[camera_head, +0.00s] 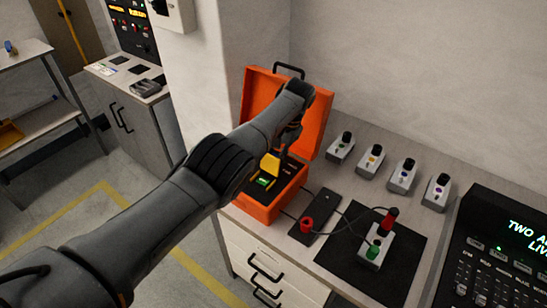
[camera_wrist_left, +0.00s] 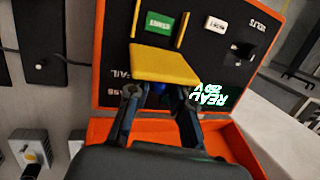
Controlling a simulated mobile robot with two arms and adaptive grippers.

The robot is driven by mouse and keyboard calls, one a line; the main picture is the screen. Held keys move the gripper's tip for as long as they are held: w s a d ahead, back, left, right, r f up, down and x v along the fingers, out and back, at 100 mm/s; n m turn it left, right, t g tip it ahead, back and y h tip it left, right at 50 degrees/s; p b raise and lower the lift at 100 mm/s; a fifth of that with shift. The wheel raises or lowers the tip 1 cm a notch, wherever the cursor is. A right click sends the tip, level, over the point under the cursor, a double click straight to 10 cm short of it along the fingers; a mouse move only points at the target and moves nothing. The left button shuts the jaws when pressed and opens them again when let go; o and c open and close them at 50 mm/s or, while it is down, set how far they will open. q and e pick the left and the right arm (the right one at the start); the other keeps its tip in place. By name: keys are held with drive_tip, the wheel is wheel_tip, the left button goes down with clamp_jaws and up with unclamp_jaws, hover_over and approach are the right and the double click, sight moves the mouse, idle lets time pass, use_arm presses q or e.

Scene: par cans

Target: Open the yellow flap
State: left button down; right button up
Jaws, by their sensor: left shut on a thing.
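The yellow flap (camera_head: 270,163) is on the panel inside the orange case (camera_head: 267,209). It stands raised, and the green button (camera_head: 264,181) beside it is uncovered. In the left wrist view, the flap (camera_wrist_left: 165,66) is a broad yellow plate at the fingertips, with the green button (camera_wrist_left: 160,23) beyond it between two yellow side strips. My left gripper (camera_head: 284,148) reaches into the case from above. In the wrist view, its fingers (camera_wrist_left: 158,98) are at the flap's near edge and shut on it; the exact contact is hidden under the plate. My right gripper is not in view.
The case's open lid (camera_head: 318,122) stands behind my left gripper. Several grey switch boxes (camera_head: 371,162) line the wall side. A keyboard console (camera_head: 500,265) is at right.

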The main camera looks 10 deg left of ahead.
use_arm(q)
drive_tip(key=c, duration=1.2)
unclamp_jaws()
drive_tip(key=shift+r, duration=0.1)
drive_tip(key=v, duration=1.2)
